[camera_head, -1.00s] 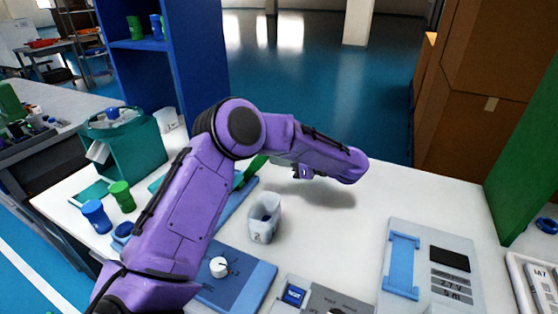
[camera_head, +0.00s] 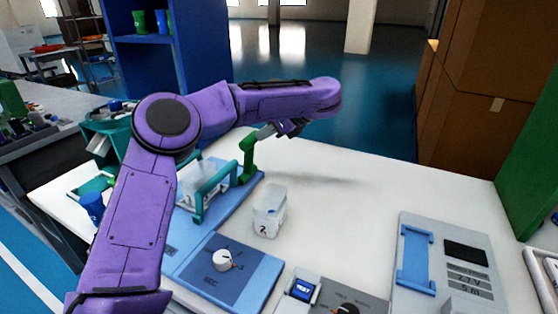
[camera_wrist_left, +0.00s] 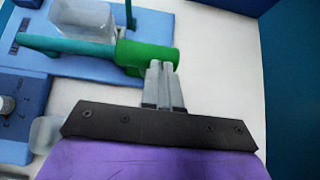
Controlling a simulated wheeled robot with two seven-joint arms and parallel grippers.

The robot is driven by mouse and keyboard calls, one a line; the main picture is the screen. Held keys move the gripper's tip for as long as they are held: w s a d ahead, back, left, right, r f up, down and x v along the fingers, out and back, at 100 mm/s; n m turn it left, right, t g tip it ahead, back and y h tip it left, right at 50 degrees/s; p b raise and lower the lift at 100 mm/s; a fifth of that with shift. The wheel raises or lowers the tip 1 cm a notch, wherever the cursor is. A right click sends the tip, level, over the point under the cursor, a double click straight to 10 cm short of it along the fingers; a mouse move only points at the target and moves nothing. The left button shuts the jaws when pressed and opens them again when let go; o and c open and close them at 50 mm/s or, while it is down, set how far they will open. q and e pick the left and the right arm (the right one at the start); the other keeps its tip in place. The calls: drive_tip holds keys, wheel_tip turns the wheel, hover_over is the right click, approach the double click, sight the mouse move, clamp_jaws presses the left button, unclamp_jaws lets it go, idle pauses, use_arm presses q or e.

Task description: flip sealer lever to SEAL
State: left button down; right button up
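The sealer (camera_head: 212,200) is a blue base with a teal bar frame around a clear container, left of the table's middle. Its green lever handle (camera_head: 247,158) stands up at the far right end of the frame; it also shows in the left wrist view (camera_wrist_left: 146,57). My left gripper (camera_head: 262,133) reaches over from behind, its grey fingers at the top of the handle. In the left wrist view the fingers (camera_wrist_left: 160,68) are close together, with tips at the handle's edge; the handle does not appear between them. Labels on the sealer are not readable. My right gripper is not in view.
A clear cup marked 2 (camera_head: 268,212) stands right of the sealer. A blue panel with a white knob (camera_head: 222,260) is in front. A grey device with a display (camera_head: 466,253) lies at right. A blue cup (camera_head: 93,208) is at left. The table's back right is clear.

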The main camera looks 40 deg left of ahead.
use_arm(q)
drive_tip(key=a+h, duration=0.2)
drive_tip(key=a+r+b, duration=0.1)
drive_tip(key=shift+s+a+t+h, duration=0.3)
drive_tip(key=shift+s+a+h, duration=0.1)
drive_tip(key=s+a+f+t+h, duration=0.1)
drive_tip(key=a+h, duration=0.3)
drive_tip(key=a, duration=0.3)
drive_tip(key=shift+s+a+p, duration=0.35)
drive_tip(key=shift+s+a, duration=0.05)
wheel_tip(320, 180, up, 12)
drive_tip(key=p, duration=0.4)
hover_over(253, 133)
drive_tip(key=a, duration=0.3)
drive_tip(key=shift+s+d, duration=0.15)
drive_tip(key=shift+s, duration=0.25)
